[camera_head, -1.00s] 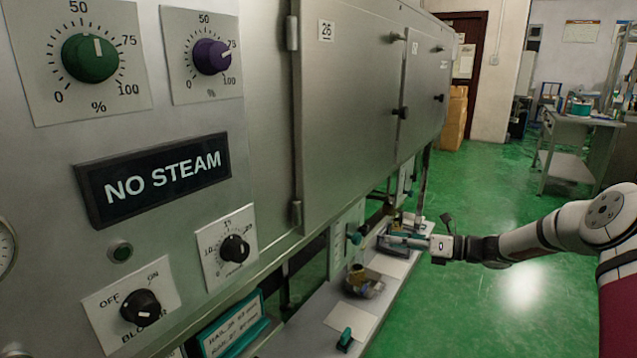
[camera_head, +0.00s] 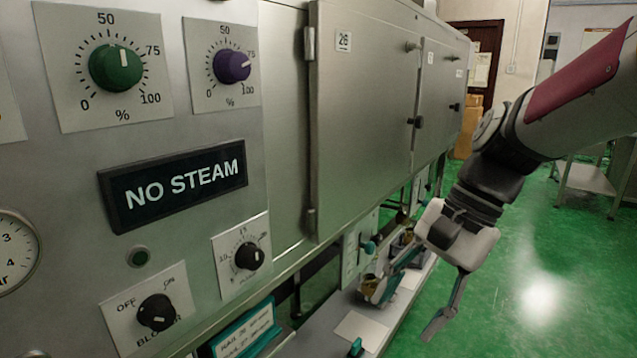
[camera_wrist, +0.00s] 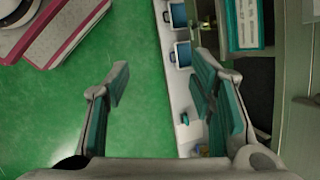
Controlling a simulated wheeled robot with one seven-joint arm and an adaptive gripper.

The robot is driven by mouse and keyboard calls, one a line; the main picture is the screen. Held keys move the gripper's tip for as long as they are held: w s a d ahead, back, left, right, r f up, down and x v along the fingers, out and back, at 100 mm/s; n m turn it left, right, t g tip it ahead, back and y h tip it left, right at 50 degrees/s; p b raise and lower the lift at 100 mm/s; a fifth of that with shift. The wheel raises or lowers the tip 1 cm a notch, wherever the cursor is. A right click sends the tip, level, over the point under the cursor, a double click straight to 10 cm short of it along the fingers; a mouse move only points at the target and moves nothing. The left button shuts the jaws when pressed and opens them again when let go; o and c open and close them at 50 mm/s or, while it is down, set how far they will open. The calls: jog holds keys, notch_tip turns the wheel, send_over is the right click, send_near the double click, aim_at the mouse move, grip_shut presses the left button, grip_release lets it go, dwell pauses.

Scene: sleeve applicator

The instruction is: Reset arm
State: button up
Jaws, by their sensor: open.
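My gripper (camera_head: 405,314) hangs in the right half of the head view, beside the steel machine (camera_head: 365,110) and over its low shelf. Its two fingers point downward and stand wide apart. In the wrist view the gripper (camera_wrist: 162,82) is open, with teal pads on the fingers and nothing between them. The green floor and the pale shelf edge show behind the gap.
The control panel has a green knob (camera_head: 115,68), a purple knob (camera_head: 231,66), a "NO STEAM" display (camera_head: 173,186) and a blower switch (camera_head: 155,312). The shelf (camera_head: 363,330) holds small items, partly hidden. Green floor (camera_head: 540,260) lies open at right.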

jog(key=s+d+f+n+t+h, duration=0.15)
jog(key=s+d+n, duration=0.25)
jog(key=s, duration=0.6)
jog(key=s+d+n+h, duration=0.3)
jog(key=s+n, duration=0.2)
jog(key=s, duration=0.6)
notch_tip(320, 180, up, 24)
jog(key=t+p, duration=0.3)
jog(key=p, duration=1.9)
jog(key=shift+w+t, duration=0.2)
jog(key=shift+t, duration=0.15)
